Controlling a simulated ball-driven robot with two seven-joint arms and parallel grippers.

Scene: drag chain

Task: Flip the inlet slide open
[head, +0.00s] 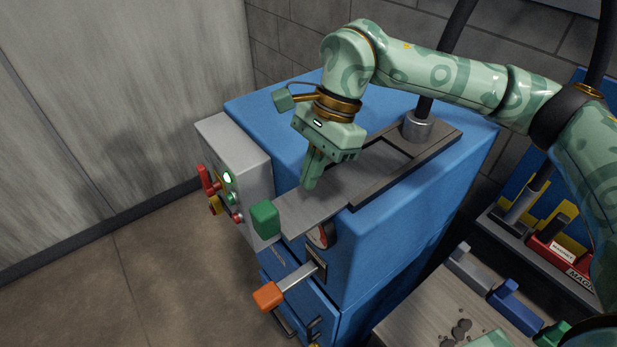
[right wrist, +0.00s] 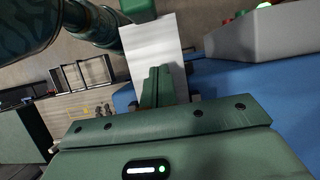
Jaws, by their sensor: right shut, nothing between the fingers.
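The inlet slide appears to be the flat grey metal plate (head: 312,208) on top of the blue machine, with a green block handle (head: 265,221) at its front end. The plate sits in a dark frame (head: 400,178) and sticks out past the machine's front edge. It also shows in the right wrist view (right wrist: 155,42), its green handle (right wrist: 138,8) at the top edge. My right gripper (head: 309,185) is shut and empty, pointing down over the plate behind the handle. Whether its fingertips touch the plate, I cannot tell. My left gripper is not in view.
A grey control box (head: 238,165) with a lit green button stands left of the slide. Below, an orange-handled lever or slide (head: 268,296) sticks out of the machine's front. A workbench (head: 425,320) is at lower right.

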